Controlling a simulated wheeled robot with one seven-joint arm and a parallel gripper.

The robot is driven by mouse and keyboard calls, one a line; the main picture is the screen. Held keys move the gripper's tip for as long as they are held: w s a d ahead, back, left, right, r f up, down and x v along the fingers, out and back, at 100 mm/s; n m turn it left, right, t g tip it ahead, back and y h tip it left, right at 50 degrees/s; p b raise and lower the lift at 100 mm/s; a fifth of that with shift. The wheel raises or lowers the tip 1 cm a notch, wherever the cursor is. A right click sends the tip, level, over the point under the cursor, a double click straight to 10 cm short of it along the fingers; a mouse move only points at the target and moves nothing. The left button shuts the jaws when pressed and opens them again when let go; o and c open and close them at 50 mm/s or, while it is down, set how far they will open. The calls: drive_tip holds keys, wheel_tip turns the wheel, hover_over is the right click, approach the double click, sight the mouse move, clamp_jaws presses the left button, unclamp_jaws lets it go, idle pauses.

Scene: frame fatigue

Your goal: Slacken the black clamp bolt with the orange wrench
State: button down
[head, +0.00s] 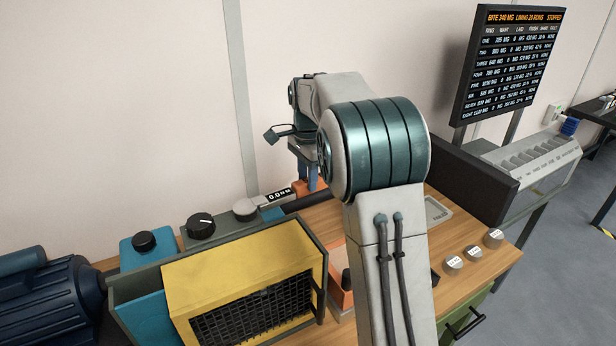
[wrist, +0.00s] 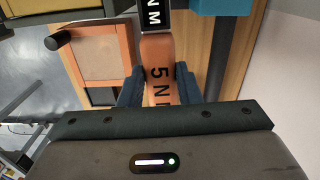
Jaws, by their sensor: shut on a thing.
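My gripper (wrist: 158,88) has its blue fingers closed on both sides of the orange wrench (wrist: 158,55), which carries dark lettering starting "5 N". In the head view my gripper (head: 306,176) points down at the back of the bench, with orange showing between and below its fingers. A grey piece with a black "0.0 NM" readout (head: 279,197) lies just left of it; part of that readout (wrist: 152,14) shows beyond the wrench in the wrist view. I cannot pick out the black clamp bolt for certain. My arm hides much of the bench middle.
A yellow box with a black grille (head: 250,270) stands at the bench front. A blue box with a black knob (head: 144,240) and a dark blue motor (head: 45,295) are left. Small white-topped pieces (head: 453,263) sit right. A dark upright panel (head: 468,178) edges the bench's right side.

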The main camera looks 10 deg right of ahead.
drive_tip(key=shift+s+d+r+m, duration=0.1)
drive_tip(key=shift+s+d+m, duration=0.05)
drive_tip(key=shift+s+m, duration=0.2)
idle(1.1)
drive_tip(key=shift+r, duration=4.4)
